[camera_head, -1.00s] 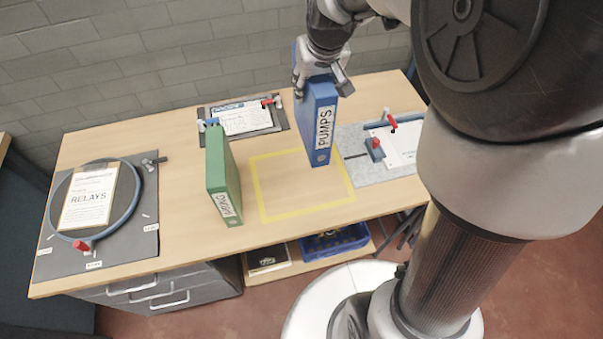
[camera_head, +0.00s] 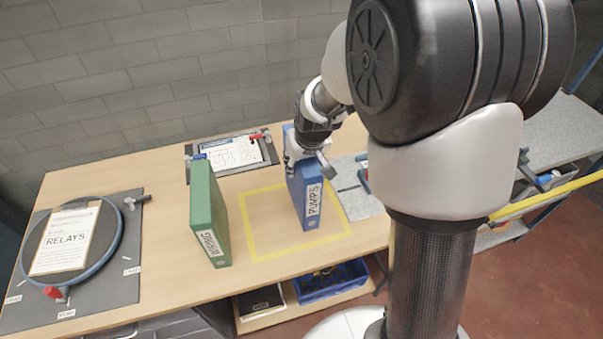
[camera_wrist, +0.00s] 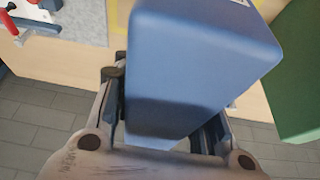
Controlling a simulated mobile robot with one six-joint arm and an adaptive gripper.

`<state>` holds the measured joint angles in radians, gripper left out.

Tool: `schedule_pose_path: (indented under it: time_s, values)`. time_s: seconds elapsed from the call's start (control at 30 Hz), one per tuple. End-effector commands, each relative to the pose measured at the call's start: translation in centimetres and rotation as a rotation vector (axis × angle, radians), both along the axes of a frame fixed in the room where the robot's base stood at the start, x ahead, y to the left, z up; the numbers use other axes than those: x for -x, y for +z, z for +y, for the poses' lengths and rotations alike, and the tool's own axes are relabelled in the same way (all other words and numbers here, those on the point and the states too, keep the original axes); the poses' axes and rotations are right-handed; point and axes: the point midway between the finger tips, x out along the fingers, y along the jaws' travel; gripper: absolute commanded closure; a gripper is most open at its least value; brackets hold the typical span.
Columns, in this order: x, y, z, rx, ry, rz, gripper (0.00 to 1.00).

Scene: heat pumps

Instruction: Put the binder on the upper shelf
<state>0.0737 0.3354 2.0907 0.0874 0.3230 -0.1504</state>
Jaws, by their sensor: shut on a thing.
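The blue binder (camera_head: 308,193), labelled PUMPS, stands upright over the right part of the yellow-taped square on the table. My gripper (camera_head: 306,160) is shut on its upper back end; the binder also fills the middle of the wrist view (camera_wrist: 195,65), between the two fingers (camera_wrist: 165,125). I cannot tell whether its bottom touches the table. A green binder (camera_head: 207,212) stands upright to the left of the square; its side shows at the right of the wrist view (camera_wrist: 297,75). I cannot tell which surface is the upper shelf.
A RELAYS sheet (camera_head: 65,240) in a blue ring lies at the left. A clipboard (camera_head: 233,153) lies at the back. Under the table, a low shelf holds a blue crate (camera_head: 330,282). At the right is a grey surface (camera_head: 565,130) with a yellow-edged rail (camera_head: 550,197).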

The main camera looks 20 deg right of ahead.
Motion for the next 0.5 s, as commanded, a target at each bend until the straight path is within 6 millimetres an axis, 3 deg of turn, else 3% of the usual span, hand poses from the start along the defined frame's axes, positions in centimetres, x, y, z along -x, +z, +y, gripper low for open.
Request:
schedule_pose_path:
  time_s: [0.2, 0.5]
  values:
    - [0.0, -3.4, 0.0, 0.0, 0.0, 0.001, 1.0]
    - [-0.1, -3.6, 0.0, 0.0, 0.0, -0.002, 1.0]
